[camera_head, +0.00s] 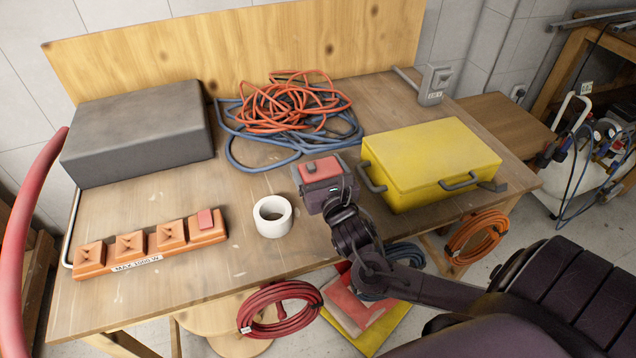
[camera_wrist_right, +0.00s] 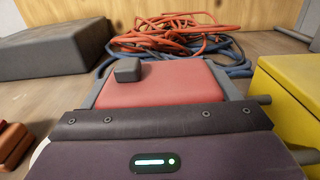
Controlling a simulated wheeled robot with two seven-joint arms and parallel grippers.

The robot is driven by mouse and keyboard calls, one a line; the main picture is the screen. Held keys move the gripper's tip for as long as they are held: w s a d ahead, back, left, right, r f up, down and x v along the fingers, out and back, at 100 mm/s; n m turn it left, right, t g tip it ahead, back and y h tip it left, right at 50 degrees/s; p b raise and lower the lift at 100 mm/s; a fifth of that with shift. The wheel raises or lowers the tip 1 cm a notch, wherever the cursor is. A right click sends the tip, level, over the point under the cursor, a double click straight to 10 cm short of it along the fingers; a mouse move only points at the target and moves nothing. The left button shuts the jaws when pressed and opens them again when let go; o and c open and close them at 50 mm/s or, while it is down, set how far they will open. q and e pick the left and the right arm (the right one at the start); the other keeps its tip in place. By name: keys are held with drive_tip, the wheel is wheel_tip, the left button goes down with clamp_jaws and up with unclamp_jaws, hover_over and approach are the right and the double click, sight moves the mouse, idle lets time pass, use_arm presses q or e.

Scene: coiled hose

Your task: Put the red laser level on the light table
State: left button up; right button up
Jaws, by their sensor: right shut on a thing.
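The red laser level (camera_head: 322,169), a small block with a red top and grey sides, is in my right gripper (camera_head: 338,198). The gripper is shut on it. In the head view they are over the front part of the light wooden table (camera_head: 190,275), between a white tape roll and a yellow case. The right wrist view shows the level's red top (camera_wrist_right: 160,84) with a dark knob, just beyond the gripper body. The level's underside is hidden, so I cannot tell whether it touches the table. My left gripper is not in view.
The yellow case (camera_head: 430,160) stands close on the right, the tape roll (camera_head: 272,216) on the left. An orange power strip (camera_head: 150,247), a dark grey box (camera_head: 138,133) and coiled orange and blue hose (camera_head: 290,105) also lie on the table. Bare wood shows at the front left.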

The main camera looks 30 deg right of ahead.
drive_tip(key=shift+f, duration=2.25)
drive_tip(key=shift+f, duration=0.1)
drive_tip(key=o, duration=1.1)
drive_tip(key=shift+o, duration=0.2)
